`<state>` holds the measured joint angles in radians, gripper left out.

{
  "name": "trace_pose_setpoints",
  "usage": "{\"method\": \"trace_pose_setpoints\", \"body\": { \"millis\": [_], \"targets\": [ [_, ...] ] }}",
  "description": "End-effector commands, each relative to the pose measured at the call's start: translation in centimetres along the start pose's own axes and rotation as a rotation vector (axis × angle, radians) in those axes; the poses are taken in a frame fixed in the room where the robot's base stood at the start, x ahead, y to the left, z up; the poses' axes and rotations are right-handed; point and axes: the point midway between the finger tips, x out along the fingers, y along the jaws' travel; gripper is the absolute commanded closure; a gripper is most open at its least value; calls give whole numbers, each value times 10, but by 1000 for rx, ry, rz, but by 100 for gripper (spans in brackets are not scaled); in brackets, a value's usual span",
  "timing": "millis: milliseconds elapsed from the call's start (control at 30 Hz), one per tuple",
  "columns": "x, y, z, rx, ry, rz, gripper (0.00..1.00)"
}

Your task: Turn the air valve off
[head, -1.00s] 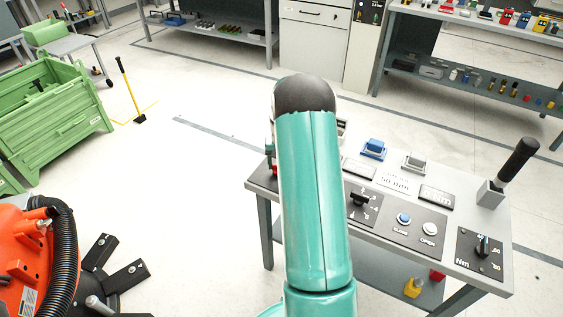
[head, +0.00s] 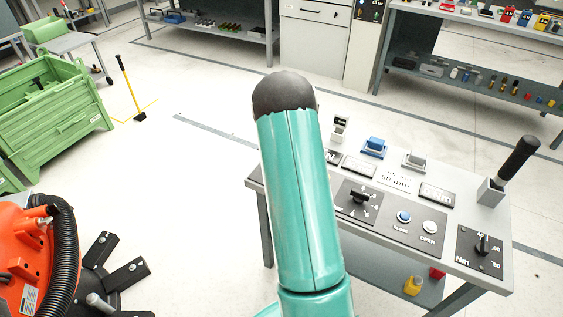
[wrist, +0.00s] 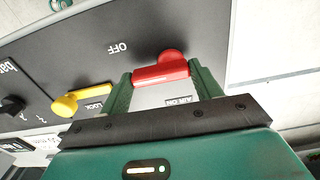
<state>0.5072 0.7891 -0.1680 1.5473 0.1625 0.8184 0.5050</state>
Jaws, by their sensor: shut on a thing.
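The red air valve handle (wrist: 160,72) is in the wrist view, with a round red knob at its upper right. It lies across the gap between my gripper's two green fingers (wrist: 163,80), which are shut on it. An "AIR ON" label lies just below the handle, and "OFF" is printed on the panel to its upper left. In the head view my arm hides the gripper and the valve.
A yellow lock handle (wrist: 80,100) sits close left of my gripper. The control table (head: 485,265) carries a black dial (head: 359,197), two push buttons and a tall black lever (head: 515,158). An orange machine (head: 25,250) stands at the lower left.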

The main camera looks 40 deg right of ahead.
Motion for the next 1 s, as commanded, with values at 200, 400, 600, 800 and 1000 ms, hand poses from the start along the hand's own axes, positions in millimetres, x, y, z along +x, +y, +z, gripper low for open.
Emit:
{"method": "trace_pose_setpoints", "body": {
  "millis": [200,400,600,800,1000],
  "targets": [
    [0,0,0,4,0,-1,59],
    [0,0,0,3,0,-1,15],
    [0,0,0,2,0,-1,15],
    [-8,0,0,1,1,-1,15],
    [-43,-1,-1,0,4,-3,15]
  ]
}}
